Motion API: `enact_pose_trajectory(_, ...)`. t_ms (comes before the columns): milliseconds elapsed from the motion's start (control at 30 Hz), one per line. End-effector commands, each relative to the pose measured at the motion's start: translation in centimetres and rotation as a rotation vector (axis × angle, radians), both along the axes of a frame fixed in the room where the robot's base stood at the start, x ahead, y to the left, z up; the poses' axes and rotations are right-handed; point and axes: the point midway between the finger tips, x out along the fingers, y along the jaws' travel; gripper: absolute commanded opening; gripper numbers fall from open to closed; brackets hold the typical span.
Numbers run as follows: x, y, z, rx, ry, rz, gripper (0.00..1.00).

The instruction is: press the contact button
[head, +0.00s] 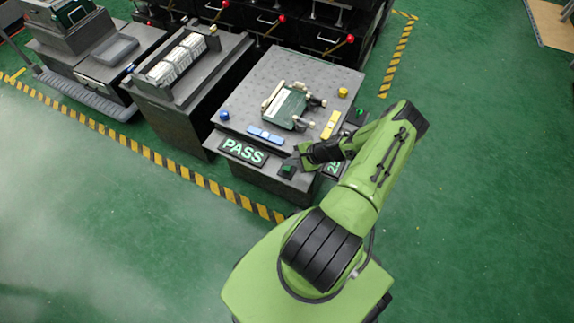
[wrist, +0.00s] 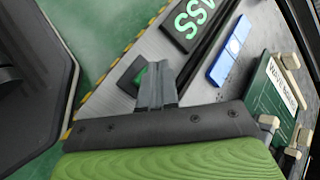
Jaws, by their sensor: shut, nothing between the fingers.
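A green button (head: 287,168) on a dark square base sits at the front edge of the grey test bench (head: 262,80), right of the PASS sign. My gripper (head: 297,161) is shut and empty, with its tips close beside this button in the head view. In the wrist view the shut fingers (wrist: 158,72) partly cover the green button (wrist: 140,75) and its dark base (wrist: 128,80). I cannot tell whether the tips touch it. A second green button (head: 360,112) is at the bench's right side. No label naming the contact button is readable.
The PASS sign (head: 243,151) stands left of the gripper. A green board (head: 287,106) with clamps, a blue bar (head: 265,135), a yellow bar (head: 330,125), a blue knob (head: 224,115) and a yellow knob (head: 343,92) are on the bench. Green floor is clear at right.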

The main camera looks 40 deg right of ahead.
Motion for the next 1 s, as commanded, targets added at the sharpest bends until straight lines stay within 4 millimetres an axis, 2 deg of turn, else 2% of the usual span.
enact_pose_trajectory(233, 0.0, 0.0, 0.3, 0.000, 0.001, 0.001, 0.00)
enact_pose_trajectory(700, 0.0, 0.0, 5.0, -0.001, 0.000, 0.001, 0.00)
enact_pose_trajectory(1000, 0.0, 0.0, 4.9, 0.000, 0.001, 0.001, 0.00)
